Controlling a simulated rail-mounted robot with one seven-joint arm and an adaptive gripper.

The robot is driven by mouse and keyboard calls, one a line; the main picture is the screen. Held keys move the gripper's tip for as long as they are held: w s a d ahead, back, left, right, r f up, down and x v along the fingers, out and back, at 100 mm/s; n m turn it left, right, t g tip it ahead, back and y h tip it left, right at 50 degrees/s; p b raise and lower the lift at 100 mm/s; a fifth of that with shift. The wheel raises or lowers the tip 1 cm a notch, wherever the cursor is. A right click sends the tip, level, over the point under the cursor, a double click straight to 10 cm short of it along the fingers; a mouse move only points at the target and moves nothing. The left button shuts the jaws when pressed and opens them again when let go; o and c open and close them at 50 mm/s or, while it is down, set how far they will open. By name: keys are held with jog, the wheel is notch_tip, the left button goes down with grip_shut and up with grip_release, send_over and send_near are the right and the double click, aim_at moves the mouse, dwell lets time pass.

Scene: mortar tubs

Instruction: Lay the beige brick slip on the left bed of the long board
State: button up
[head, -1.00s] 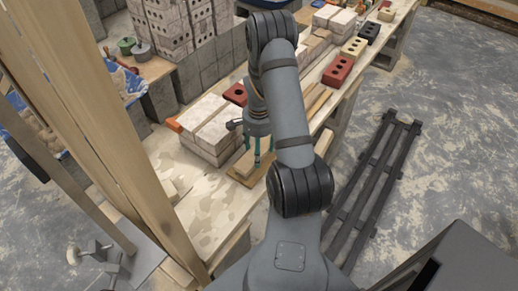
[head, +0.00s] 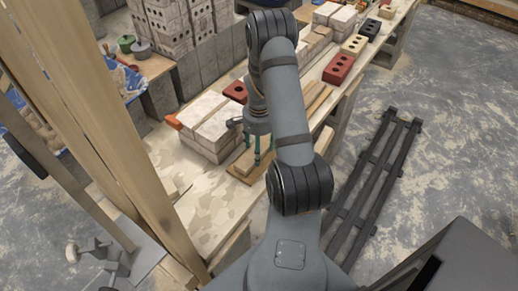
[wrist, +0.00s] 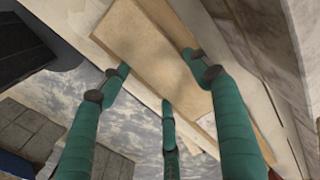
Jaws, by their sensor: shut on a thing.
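My gripper (head: 257,161), with green fingers, is low over the near part of the workbench. It is shut on a pale beige piece (head: 243,161), which looks like the brick slip, beside the fingers. This piece is at or just above a tan board (head: 240,178); I cannot tell whether they touch. In the wrist view the green fingers (wrist: 158,72) reach toward a flat tan surface (wrist: 140,42). The fingers and arm hide part of the piece and the board. I cannot make out the board's separate beds.
Stacked pale blocks (head: 211,128) stand close to the left of my gripper. Red bricks (head: 338,69) and a cream brick (head: 354,46) lie farther along the bench. Wooden posts (head: 95,120) rise at the left. A dark rack (head: 373,180) lies on the floor at the right.

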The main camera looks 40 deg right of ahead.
jog(key=shift+f, duration=0.1)
jog(key=o, duration=1.6)
notch_tip(320, 180, up, 12)
notch_tip(320, 180, down, 12)
jog(key=shift+r, duration=0.25)
